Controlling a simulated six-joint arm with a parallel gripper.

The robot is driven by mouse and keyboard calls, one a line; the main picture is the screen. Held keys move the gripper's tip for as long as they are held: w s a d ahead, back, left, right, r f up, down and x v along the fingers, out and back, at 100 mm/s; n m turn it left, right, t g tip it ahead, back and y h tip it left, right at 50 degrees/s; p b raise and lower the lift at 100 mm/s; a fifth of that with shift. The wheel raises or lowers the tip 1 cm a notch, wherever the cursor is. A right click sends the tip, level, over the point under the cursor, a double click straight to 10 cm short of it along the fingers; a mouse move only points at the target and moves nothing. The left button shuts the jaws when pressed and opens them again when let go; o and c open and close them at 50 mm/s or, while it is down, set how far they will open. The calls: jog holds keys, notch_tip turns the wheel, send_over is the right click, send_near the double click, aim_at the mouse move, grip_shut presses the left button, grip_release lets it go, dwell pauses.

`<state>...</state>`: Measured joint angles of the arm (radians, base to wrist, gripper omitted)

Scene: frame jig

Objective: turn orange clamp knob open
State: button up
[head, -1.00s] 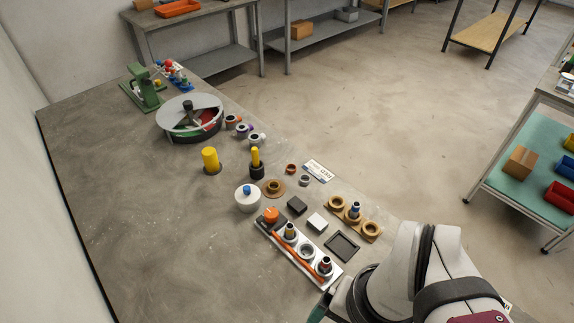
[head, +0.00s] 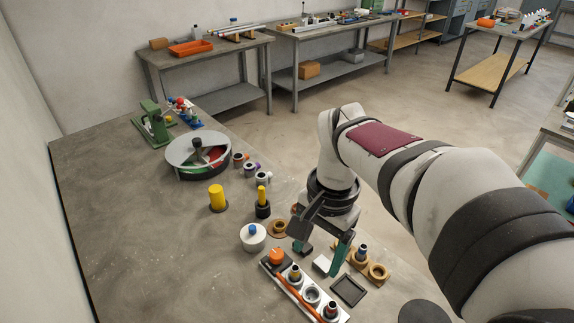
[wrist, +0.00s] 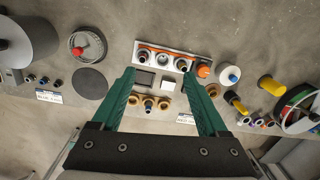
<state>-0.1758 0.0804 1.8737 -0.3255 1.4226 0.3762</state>
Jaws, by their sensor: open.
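The orange clamp knob (head: 276,256) sits at the left end of a pale frame jig (head: 266,264) on the table. An orange bar (head: 296,294) runs along the jig, beside several round seats with ringed parts in them. In the wrist view the knob (wrist: 203,71) is at the right end of the jig, beyond my right fingertip. My gripper (head: 320,256) is above the table, behind and to the right of the knob in the head view. Its green fingers are spread wide in the wrist view (wrist: 158,76), with nothing held between them.
A wooden block with rings (head: 378,272), a dark square tray (head: 348,290) and small blocks lie close by. A white jar with a blue knob (head: 254,238) and yellow cylinders (head: 217,197) stand farther back. The left of the table is bare.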

jog(key=w+a+f, duration=0.2)
jog(key=w+a, duration=0.2)
jog(key=w, duration=0.3)
jog(key=m, duration=0.2)
send_over(276, 254)
notch_tip(276, 254, down, 5)
jog(key=shift+h, duration=0.4)
notch_tip(276, 254, down, 16)
jog(key=shift+r, duration=0.25)
jog(key=shift+c, duration=0.2)
grip_shut()
